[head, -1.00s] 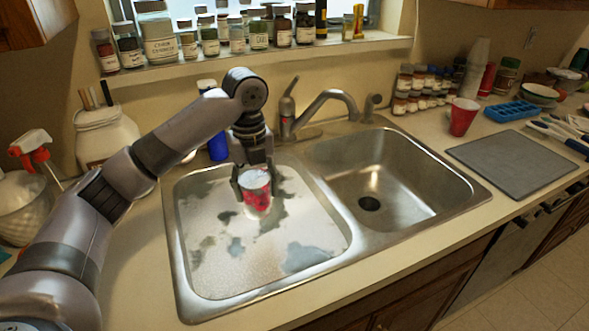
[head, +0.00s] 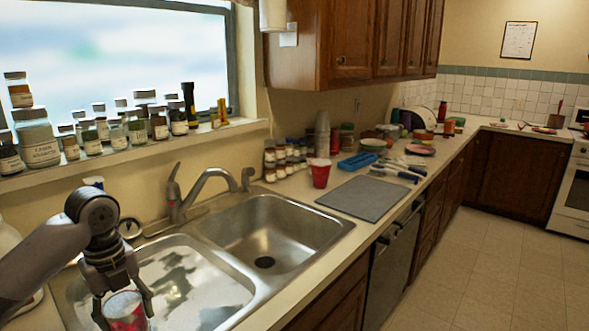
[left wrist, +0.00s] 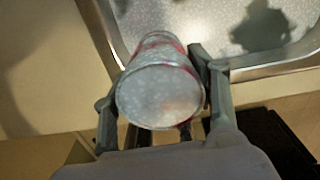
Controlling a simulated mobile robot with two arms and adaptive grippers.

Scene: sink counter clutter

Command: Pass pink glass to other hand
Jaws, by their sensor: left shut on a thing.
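A pinkish-red glass (head: 125,311) with a pale, whitish end is held between the fingers of my left gripper (head: 122,304), over the front of the left sink basin in the head view. In the left wrist view the glass (left wrist: 160,92) sits between the two fingers of my left gripper (left wrist: 158,100), its round pale end facing the camera and red showing along its side. My left gripper is shut on it. My right gripper is in neither view. Another red cup (head: 320,174) stands upright on the counter right of the sink.
The right sink basin (head: 275,235) is empty, with a tall faucet (head: 205,185) behind it. A grey board (head: 363,198) lies on the counter, with a blue tray (head: 358,162) behind it. Several jars (head: 158,126) line the windowsill. Open floor (head: 455,225) lies at the right.

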